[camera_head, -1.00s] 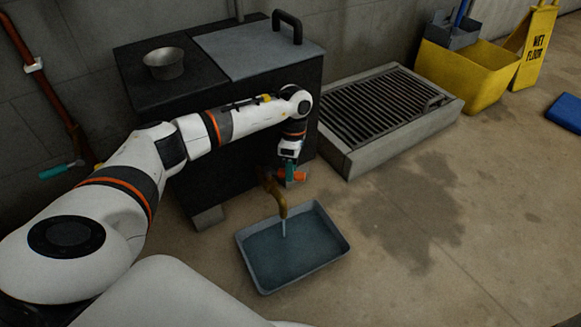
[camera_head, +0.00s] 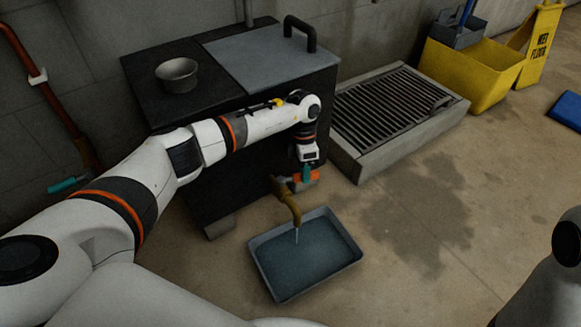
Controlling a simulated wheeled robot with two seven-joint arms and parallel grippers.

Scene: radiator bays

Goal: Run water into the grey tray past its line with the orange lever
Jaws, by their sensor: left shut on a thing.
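The grey tray (camera_head: 351,266) sits on the floor under a brass tap (camera_head: 290,204). A thin stream of water runs from the spout into it, and bluish water covers its bottom. I cannot make out its line. The orange lever (camera_head: 314,175) shows at the tap, by the front of the dark cabinet. My left gripper (camera_head: 306,174) reaches down over the tap and is shut on the orange lever, partly hiding it. My right gripper is not in view; only a piece of my right arm shows at the right edge.
The dark cabinet (camera_head: 205,133) carries a metal bowl (camera_head: 177,74) and a grey lid (camera_head: 262,58) with a black handle. A floor grate (camera_head: 395,108), a yellow mop bucket (camera_head: 480,80) and a wet-floor sign (camera_head: 541,45) stand right. Wet patches darken the open floor.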

